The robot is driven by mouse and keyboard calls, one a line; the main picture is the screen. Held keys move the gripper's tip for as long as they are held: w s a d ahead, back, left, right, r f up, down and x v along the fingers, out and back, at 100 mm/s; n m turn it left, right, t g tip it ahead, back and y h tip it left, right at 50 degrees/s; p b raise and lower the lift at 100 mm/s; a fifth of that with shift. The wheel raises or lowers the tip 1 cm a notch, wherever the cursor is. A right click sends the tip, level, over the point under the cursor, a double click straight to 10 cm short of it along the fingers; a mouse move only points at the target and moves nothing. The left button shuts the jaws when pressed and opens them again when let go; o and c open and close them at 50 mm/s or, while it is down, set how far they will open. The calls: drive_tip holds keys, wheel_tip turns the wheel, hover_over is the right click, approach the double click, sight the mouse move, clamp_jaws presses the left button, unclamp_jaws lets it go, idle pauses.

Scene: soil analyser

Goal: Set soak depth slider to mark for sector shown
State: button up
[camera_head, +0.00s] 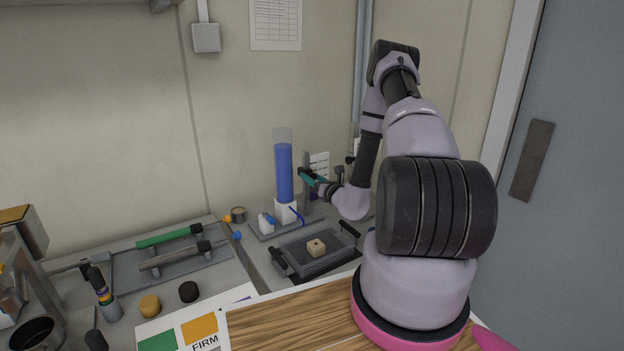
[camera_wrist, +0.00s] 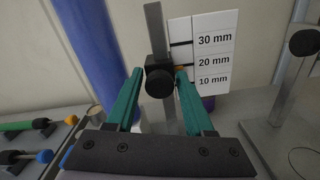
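The slider's round black knob (camera_wrist: 160,83) sits on a vertical grey post (camera_wrist: 154,25) in the wrist view. Beside it is a white scale card (camera_wrist: 212,50) reading 30 mm, 20 mm and 10 mm; it also shows small in the head view (camera_head: 320,163). A small orange pointer (camera_wrist: 181,68) shows near the 20 mm level, partly behind my right finger. My gripper (camera_wrist: 159,72) has its two teal fingers either side of the knob, with narrow gaps visible; contact is not clear. In the head view my gripper (camera_head: 308,176) reaches the post from the right.
A blue-filled column (camera_head: 284,172) stands just left of the post. A dark tray (camera_head: 290,245) holding a wooden block (camera_head: 316,247) lies in front. Green (camera_head: 170,236) and grey (camera_head: 175,257) handled rods lie left.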

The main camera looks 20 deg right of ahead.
sight(306, 166)
drive_tip(key=shift+r, duration=1.5)
clamp_jaws()
drive_tip(key=o, duration=1)
unclamp_jaws()
drive_tip(key=shift+o, duration=0.2)
drive_tip(key=shift+s, duration=0.1)
drive_tip(key=s+d, duration=0.2)
drive_tip(key=s, duration=0.8)
drive_tip(key=shift+s, duration=0.25)
